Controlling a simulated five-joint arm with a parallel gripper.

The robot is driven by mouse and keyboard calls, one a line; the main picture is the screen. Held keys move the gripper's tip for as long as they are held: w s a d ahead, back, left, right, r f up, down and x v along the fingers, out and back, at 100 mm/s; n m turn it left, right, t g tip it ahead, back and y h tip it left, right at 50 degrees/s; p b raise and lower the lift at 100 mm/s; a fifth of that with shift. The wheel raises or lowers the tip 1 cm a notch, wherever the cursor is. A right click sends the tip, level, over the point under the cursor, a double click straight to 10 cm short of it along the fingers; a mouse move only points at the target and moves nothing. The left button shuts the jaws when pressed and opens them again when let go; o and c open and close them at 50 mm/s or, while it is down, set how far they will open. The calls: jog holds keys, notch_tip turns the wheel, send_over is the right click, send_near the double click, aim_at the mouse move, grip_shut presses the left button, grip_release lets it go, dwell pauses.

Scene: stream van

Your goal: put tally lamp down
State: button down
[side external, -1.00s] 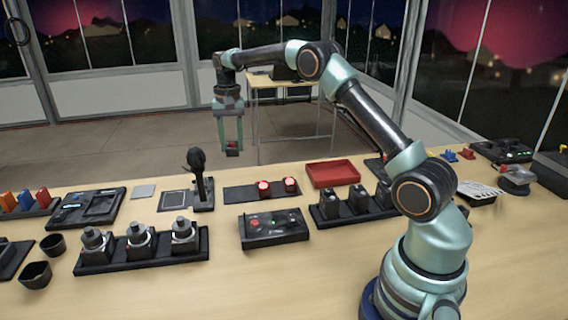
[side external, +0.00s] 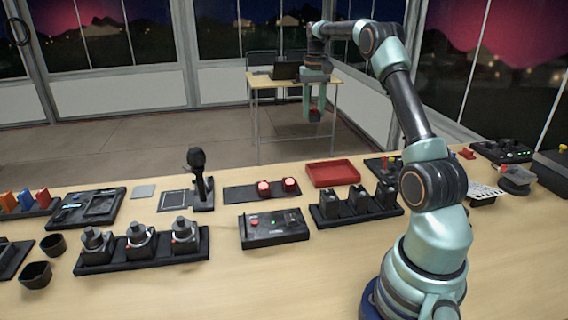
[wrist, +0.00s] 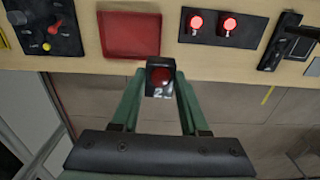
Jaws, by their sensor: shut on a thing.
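My gripper (side external: 315,114) is shut on a tally lamp (wrist: 160,78), a small dark block with an unlit red face and white digits, partly cut off from reading. The lamp (side external: 315,115) also shows in the side view, held in the air beyond the table's far edge. In the wrist view my gripper (wrist: 160,90) has a finger on each side of it. Two lit red tally lamps (side external: 263,187) (side external: 290,184) sit on a dark strip base (side external: 240,192) on the table. The strip's left part is bare.
A red tray (side external: 333,173) stands right of the strip. A microphone (side external: 198,170) stands left of it. A control box (side external: 273,228) and a rack of several dark units (side external: 357,206) are nearer. A far table (side external: 272,81) holds a laptop.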

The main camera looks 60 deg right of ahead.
send_over(332, 176)
jog(key=f, duration=2)
jog(key=shift+d, duration=0.2)
jog(key=shift+f, duration=0.1)
jog(key=shift+c, duration=2.1)
grip_release()
